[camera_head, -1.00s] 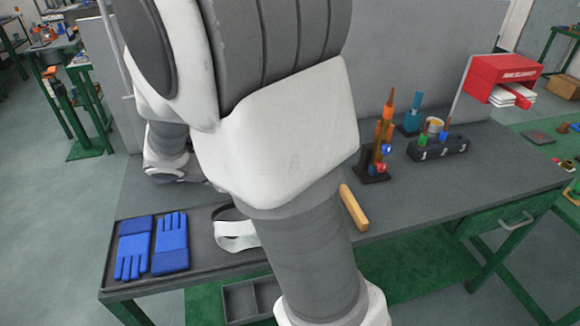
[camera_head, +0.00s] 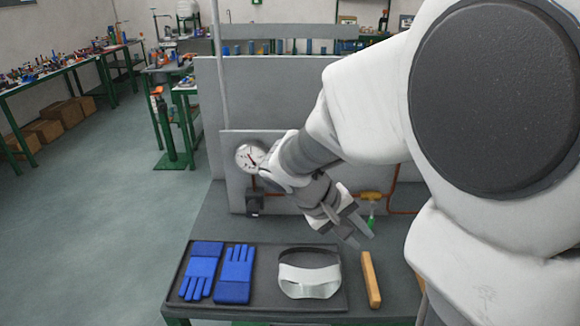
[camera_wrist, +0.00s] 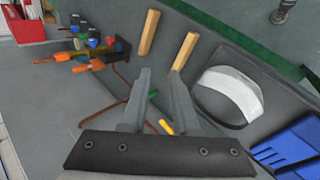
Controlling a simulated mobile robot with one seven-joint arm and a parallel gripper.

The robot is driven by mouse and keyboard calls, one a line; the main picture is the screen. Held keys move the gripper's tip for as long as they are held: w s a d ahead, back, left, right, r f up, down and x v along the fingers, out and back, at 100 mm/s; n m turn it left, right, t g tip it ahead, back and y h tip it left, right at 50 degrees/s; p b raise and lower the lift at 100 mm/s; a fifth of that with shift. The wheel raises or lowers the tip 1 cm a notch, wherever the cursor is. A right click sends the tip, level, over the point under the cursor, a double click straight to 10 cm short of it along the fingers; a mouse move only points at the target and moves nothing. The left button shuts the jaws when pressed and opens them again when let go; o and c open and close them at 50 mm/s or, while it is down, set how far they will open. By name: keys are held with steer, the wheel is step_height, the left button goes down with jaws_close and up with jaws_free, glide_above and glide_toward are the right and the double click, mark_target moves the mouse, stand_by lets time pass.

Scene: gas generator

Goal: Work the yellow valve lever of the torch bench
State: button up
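The yellow valve lever (camera_head: 370,196) shows on the copper pipe along the back panel, just right of and behind my gripper (camera_head: 357,230) in the head view. A green part hangs below it. In the wrist view a small yellow piece (camera_wrist: 166,127), probably the lever, shows low between the finger bases, partly hidden by my gripper. My gripper is open and empty, its two fingers (camera_wrist: 158,82) apart above the bench. The fingers do not appear to touch the lever.
A round gauge (camera_head: 250,156) sits on the back panel behind my wrist. A tray (camera_head: 228,308) holds blue gloves (camera_head: 235,274) and a white visor (camera_head: 309,281). A wooden bar (camera_head: 371,280) lies beside it. Torches (camera_wrist: 88,64) stand at upper left in the wrist view.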

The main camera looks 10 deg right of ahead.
steer(key=w+m+y, duration=0.1)
steer(key=w, duration=0.2)
steer(key=w+d+y, duration=0.1)
steer(key=w+y, duration=0.1)
steer(key=w, duration=0.2)
steer(key=w+m+y, duration=0.1)
steer(key=w+y, duration=0.1)
steer(key=w, duration=0.2)
steer(key=shift+d+r+m, duration=0.2)
steer(key=shift+d+m, duration=0.1)
jaws_close()
steer(key=w+d+r+m+t+y, duration=0.1)
steer(key=w+d+r+t+y, duration=0.2)
steer(key=w, duration=0.6)
steer(key=shift+g, duration=0.3)
steer(key=x, duration=0.9)
steer(key=d+x, duration=0.1)
steer(key=x, duration=0.4)
steer(key=shift+f, duration=0.3)
steer(key=shift+f, duration=0.1)
